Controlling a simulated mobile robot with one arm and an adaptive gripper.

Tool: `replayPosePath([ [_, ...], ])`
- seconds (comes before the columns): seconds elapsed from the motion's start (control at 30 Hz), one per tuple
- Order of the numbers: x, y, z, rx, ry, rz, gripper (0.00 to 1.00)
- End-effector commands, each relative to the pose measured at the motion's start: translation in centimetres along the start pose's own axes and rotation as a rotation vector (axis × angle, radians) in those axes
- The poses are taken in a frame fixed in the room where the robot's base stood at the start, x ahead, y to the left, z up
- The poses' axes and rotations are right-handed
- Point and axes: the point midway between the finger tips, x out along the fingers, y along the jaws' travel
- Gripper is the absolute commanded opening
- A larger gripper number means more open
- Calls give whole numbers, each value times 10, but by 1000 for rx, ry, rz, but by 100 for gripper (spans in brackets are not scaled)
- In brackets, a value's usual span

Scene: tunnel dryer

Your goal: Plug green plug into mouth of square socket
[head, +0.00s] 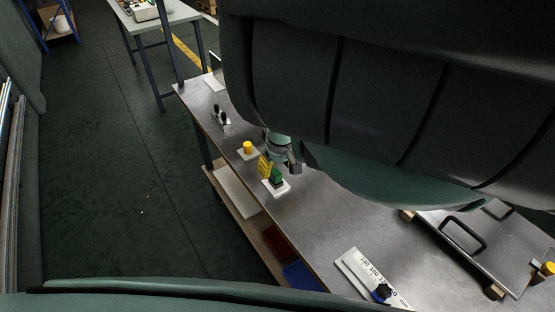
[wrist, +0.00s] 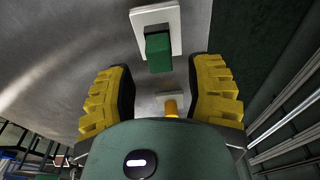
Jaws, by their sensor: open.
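The green plug (head: 277,176) stands upright on a white square plate (head: 284,188) on the metal bench. In the wrist view the green plug (wrist: 158,52) is a green block on its white plate (wrist: 141,19), at the top centre. My gripper (head: 267,166) is low over the bench, right beside the plug. Its yellow ribbed fingers are open (wrist: 160,66), one on each side of the plug in the wrist view, with gaps to both. I cannot tell how deep the plug sits between them. I cannot make out a square socket for certain.
A yellow cylinder (head: 248,147) stands on a plate close behind my gripper. Black upright pieces (head: 220,114) stand farther along the bench. A white labelled panel with a dark knob (head: 380,292) and a handled metal lid (head: 465,234) are nearer. Bare bench (head: 325,215) lies between.

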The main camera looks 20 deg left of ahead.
Motion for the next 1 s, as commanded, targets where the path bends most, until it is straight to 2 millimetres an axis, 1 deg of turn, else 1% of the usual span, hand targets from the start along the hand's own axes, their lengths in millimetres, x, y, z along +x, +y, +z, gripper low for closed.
replayPosePath([
  [0.03,-6,3,2,1,-2,7,53],
  [0.1,-10,2,-1,2,3,3,53],
  [0.33,-23,2,-1,2,1,2,53],
  [0.53,-27,1,1,2,-2,1,53],
  [1.0,-27,0,1,1,-2,1,53],
])
